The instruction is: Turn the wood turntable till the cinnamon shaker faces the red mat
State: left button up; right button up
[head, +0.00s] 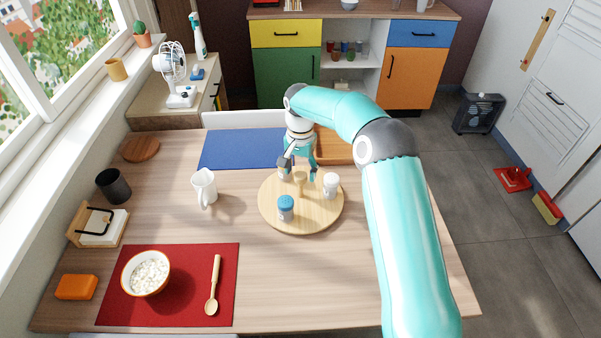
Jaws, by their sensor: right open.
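The round wood turntable (315,219) sits on the table right of centre, with a short wooden knob (299,181) at its middle. A shaker with a blue lid (286,209) stands at its front left, and a white shaker (331,185) at its right. Another small pale shaker (283,174) stands at the back left, partly hidden by my gripper. I cannot tell which is cinnamon. The red mat (190,301) lies at the table's front left. My right gripper (299,170) is open, pointing down over the turntable's back part, close to the knob. My left gripper is not in view.
A bowl (146,273) and wooden spoon (213,285) rest on the red mat. Table space between turntable and red mat is clear.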

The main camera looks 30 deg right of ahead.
jog(key=shift+f, duration=0.7)
grip_shut()
